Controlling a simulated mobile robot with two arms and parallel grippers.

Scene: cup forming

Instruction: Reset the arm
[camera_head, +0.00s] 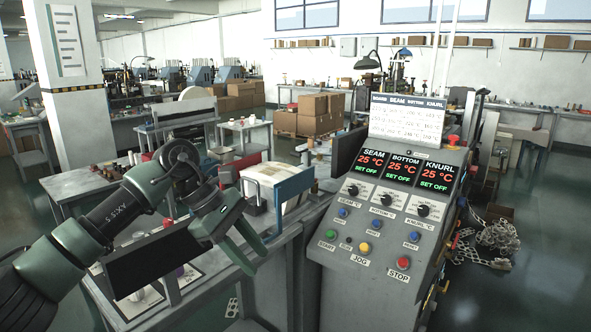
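My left arm (110,220), dark with green joint covers, comes in from the lower left and bends down at its wrist. Its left gripper (257,261) hangs in front of the machine bench, to the left of the control panel. Its two green fingers point down and right with a gap between them, and nothing shows between them. My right arm and gripper are not in view.
A grey control panel (340,240) with red displays, knobs and coloured buttons stands just right of the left gripper. A dark panel (148,262) and the bench lie under the arm. Cardboard boxes (318,114) stand behind. Open floor (545,230) lies at right.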

